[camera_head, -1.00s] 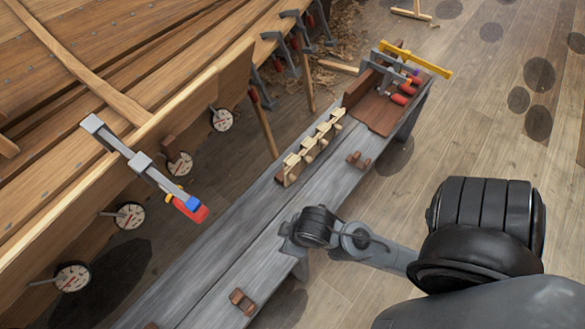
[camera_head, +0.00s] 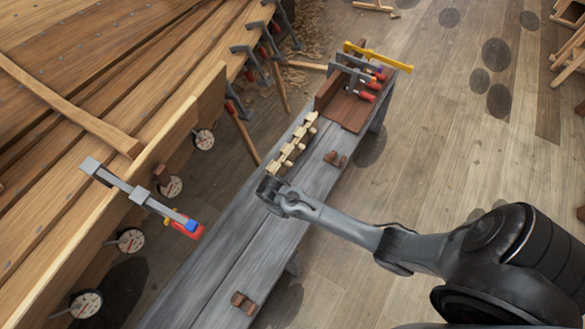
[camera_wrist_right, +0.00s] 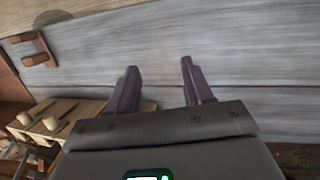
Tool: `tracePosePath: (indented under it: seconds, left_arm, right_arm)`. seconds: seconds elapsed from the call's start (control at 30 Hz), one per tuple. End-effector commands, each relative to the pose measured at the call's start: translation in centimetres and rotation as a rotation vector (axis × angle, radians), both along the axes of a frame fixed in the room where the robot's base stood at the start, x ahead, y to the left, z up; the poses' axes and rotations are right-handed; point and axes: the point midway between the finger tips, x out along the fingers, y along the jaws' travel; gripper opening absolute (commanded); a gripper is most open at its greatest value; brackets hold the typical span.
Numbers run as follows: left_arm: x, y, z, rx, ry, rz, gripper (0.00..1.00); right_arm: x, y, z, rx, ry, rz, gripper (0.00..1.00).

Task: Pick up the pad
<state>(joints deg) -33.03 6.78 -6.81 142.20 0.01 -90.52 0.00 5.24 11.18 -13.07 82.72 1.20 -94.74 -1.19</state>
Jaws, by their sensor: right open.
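Two small brown wooden pieces that look like pads lie on the grey bench in the head view. The far pad (camera_head: 336,158) is near the bench's right edge, and the near pad (camera_head: 243,302) is toward the front. In the right wrist view a brown pad (camera_wrist_right: 38,47) lies at upper left, apart from the fingers. My right gripper (camera_head: 270,188) is over the bench, between the two pads and just in front of the peg rack. In the wrist view its fingers (camera_wrist_right: 160,82) are apart with bare bench between them. My left gripper is not in view.
The grey bench (camera_head: 225,275) runs beside the wooden hull. A rack with pale pegs (camera_head: 292,146) stands on it, also at lower left in the wrist view (camera_wrist_right: 42,122). A brown tray (camera_head: 348,110) with clamps is at the far end. A clamp (camera_head: 140,195) grips the hull plank.

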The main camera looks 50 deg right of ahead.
Motion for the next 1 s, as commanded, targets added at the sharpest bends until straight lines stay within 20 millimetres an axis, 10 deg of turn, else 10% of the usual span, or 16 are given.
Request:
tracePosePath:
  seconds: [0.1,0.3,1.0]
  left_arm:
    - [-0.1,-0.1,1.6,-0.002,0.001,-0.001,0.43]
    - [-0.2,-0.1,1.9,-0.002,0.004,-0.001,0.43]
    - [-0.2,0.0,-0.8,0.003,0.007,-0.003,0.43]
  right_arm:
    - [5.2,-0.7,4.9,-0.017,-0.071,-0.001,0.51]
    - [9.4,-1.0,9.0,-0.022,-0.153,0.0,0.51]
    - [10.2,-2.6,3.1,-0.021,-0.165,0.0,0.51]
